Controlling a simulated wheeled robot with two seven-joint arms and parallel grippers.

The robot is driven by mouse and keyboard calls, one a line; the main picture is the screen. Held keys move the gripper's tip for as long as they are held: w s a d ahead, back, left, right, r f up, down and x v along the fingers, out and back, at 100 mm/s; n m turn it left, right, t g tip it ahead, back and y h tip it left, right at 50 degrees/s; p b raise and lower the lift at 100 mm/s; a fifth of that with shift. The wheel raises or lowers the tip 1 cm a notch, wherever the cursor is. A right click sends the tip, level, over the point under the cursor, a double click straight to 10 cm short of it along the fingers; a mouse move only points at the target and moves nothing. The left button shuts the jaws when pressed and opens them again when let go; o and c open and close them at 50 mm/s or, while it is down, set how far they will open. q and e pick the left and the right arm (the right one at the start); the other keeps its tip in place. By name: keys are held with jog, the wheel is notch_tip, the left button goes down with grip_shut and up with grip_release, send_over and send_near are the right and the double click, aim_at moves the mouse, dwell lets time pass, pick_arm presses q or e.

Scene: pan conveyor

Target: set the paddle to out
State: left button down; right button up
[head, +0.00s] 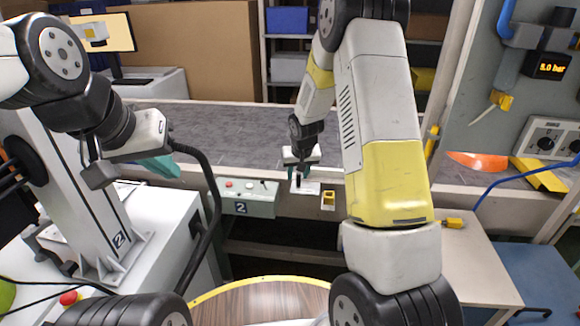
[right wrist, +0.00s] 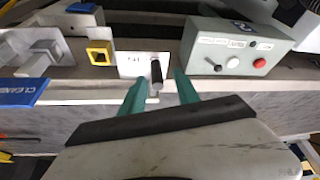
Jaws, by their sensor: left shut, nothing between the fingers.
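A black lever (right wrist: 156,72) stands on a small white plate (right wrist: 128,62) on the conveyor's front rail in the right wrist view. The marks on the plate are too small to read. My right gripper (right wrist: 158,82) is open, with one teal finger on each side of the lever; I cannot tell whether either touches it. In the head view my right gripper (head: 302,172) is over the white plate (head: 310,188). An orange, paddle-like piece (head: 478,160) lies at the conveyor's right. My left gripper (head: 158,166) is shut and empty, away at the left.
A control box (head: 248,200) with a red button and knobs is beside the plate. A yellow square holder (head: 328,200) is on its other side. The conveyor belt (head: 230,125) looks clear. A round wooden table (head: 250,300) is in front.

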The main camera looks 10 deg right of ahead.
jog(key=v, duration=0.5)
jog(key=shift+s+r, duration=0.15)
jog(key=shift+r, duration=0.15)
jog(key=s+d+r+y, duration=0.1)
jog(key=s+r, duration=1.2)
jog(key=r, duration=0.3)
jog(key=s+r+t, duration=0.1)
jog(key=s+r, duration=0.2)
jog(key=s, duration=0.5)
jog(key=s+r+y, duration=0.1)
jog(key=s+r, duration=0.2)
jog(key=s, duration=0.6)
jog(key=shift+s+a+t, duration=0.2)
jog(key=shift+a+t, duration=0.15)
jog(key=shift+t, duration=0.05)
jog(key=shift+r, duration=0.1)
